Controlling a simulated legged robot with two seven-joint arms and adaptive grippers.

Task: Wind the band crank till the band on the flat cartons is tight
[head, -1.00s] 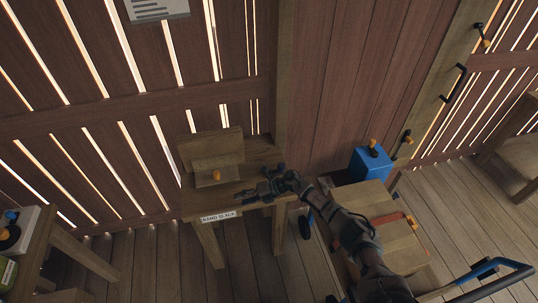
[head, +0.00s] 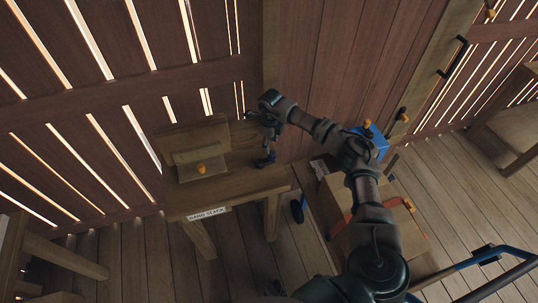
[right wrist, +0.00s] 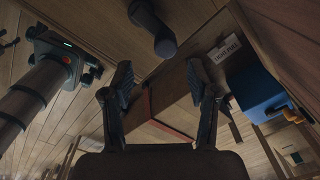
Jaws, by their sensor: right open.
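The wooden bench (head: 238,188) carries a white label reading BAND SLACK (head: 207,214). What looks like the dark band crank (head: 265,161), with a little blue on it, stands at the bench's right end. My right gripper (head: 267,127) hangs just above it, seemingly apart from it. In the right wrist view the two fingers (right wrist: 160,92) are spread with nothing between them. A dark rounded handle (right wrist: 160,35), probably the crank's, shows beyond the fingertips. My left gripper is not in view.
A blue box (head: 378,143) with an orange knob stands behind the cartons and shows in the right wrist view (right wrist: 258,92). A yellow-orange knob (head: 200,168) is on the bench before an upright board. The slatted wall stands close behind. A blue-railed cart handle (head: 480,262) is at lower right.

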